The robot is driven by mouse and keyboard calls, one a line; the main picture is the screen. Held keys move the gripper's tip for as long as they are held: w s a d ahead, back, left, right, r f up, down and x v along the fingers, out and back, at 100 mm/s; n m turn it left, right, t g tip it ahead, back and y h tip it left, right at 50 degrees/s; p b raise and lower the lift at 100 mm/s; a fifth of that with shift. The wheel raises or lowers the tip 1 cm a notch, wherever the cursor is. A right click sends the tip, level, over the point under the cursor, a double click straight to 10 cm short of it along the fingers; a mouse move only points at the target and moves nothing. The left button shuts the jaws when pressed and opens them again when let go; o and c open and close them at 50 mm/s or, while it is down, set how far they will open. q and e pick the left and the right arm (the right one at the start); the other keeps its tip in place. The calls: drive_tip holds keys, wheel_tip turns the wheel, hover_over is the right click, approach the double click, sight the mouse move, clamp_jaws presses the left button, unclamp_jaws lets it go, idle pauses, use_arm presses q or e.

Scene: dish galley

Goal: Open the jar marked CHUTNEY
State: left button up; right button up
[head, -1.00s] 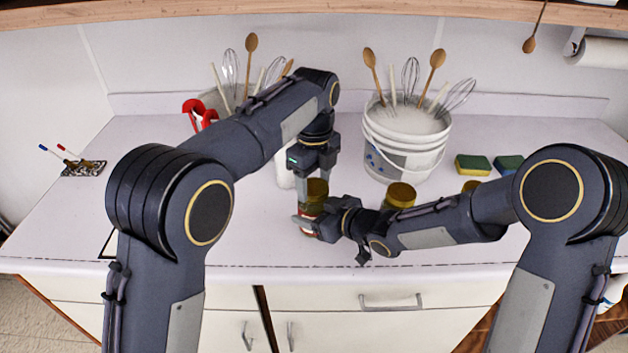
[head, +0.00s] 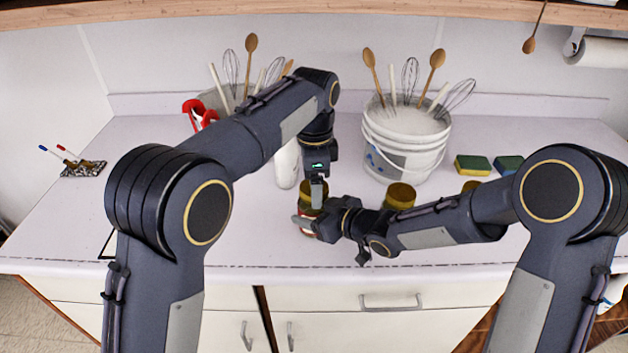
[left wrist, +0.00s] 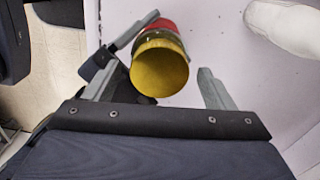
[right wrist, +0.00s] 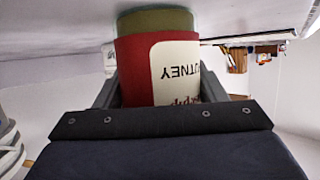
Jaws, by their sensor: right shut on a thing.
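The jar (head: 307,231) has a red body, a pale label and a yellow-olive lid (head: 306,188); it stands near the counter's front. In the right wrist view the label (right wrist: 176,72) reads "UTNEY" upside down, its first letters out of sight. My right gripper (head: 316,222) is shut on the jar's body from the right. My left gripper (head: 317,200) points down at the lid. In the left wrist view the lid (left wrist: 160,68) lies between its open fingers, closer to the left one, with a clear gap at the right finger.
Another yellow-lidded jar (head: 400,194) stands right of my right gripper, and a third lid (head: 471,186) shows farther right. A white bottle (head: 286,166) stands close behind the jar. A white bucket of utensils (head: 405,140) and sponges (head: 473,165) are behind. The counter's left is largely clear.

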use_arm(q)
drive_tip(key=shift+r, duration=2.25)
drive_tip(key=shift+c, duration=0.4)
wheel_tip(320, 180, up, 3)
drive_tip(key=m, duration=0.5)
drive_tip(key=shift+f+m, duration=0.1)
drive_tip(key=shift+m, duration=0.2)
wheel_tip(320, 180, down, 7)
drive_tip(key=shift+f, duration=0.15)
